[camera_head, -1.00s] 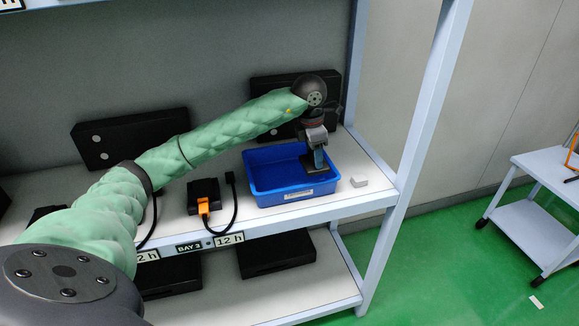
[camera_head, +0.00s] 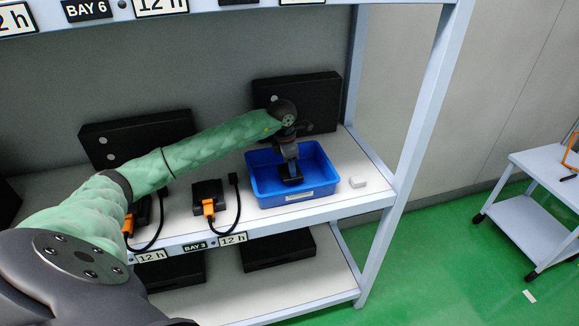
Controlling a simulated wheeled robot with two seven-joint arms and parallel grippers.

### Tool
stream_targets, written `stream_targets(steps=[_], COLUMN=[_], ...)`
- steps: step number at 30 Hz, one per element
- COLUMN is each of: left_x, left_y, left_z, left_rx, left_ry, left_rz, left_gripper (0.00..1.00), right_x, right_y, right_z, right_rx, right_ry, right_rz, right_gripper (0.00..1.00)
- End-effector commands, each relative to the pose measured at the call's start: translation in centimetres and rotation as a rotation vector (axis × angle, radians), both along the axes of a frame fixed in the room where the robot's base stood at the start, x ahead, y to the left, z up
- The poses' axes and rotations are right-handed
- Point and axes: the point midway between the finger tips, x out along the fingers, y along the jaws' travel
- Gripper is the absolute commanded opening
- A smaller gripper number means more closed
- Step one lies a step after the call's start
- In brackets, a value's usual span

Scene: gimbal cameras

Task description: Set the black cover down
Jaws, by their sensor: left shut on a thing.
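My left gripper (camera_head: 291,172) points down inside the blue bin (camera_head: 327,181) on the shelf. It is shut on the black cover (camera_head: 293,180), a small dark piece at its fingertips. The cover is low in the bin, left of the bin's middle; I cannot tell whether it touches the bin floor. My right gripper is out of view.
Left of the bin on the shelf (camera_head: 265,217) is a black device (camera_head: 206,191) with an orange plug and a cable. Black boxes (camera_head: 298,103) stand behind. The shelf's upright post (camera_head: 412,150) is at the right.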

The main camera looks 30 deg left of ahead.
Motion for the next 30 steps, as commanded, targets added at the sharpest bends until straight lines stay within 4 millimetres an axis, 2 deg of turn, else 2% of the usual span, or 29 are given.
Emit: stream_targets(steps=[7,23,24,26,30], left_x=[0.0,0.0,0.0,0.0,0.0], left_y=[0.0,0.0,0.0,0.0,0.0], left_z=[-1.9,-2.4,-2.4,-2.4,-2.4], left_rx=[0.000,0.000,0.000,0.000,0.000], left_ry=[0.001,0.000,0.000,0.000,0.000], left_rz=[0.001,0.000,0.000,0.000,0.000], left_gripper=[0.31,0.31,0.62,0.74,0.76], right_x=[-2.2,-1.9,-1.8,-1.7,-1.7], right_y=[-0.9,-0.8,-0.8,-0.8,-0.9], right_z=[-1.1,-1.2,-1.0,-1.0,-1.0], right_rx=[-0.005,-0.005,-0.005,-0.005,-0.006], right_ry=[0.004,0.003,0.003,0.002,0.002], right_rz=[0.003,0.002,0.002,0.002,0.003], right_gripper=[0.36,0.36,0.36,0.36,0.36])
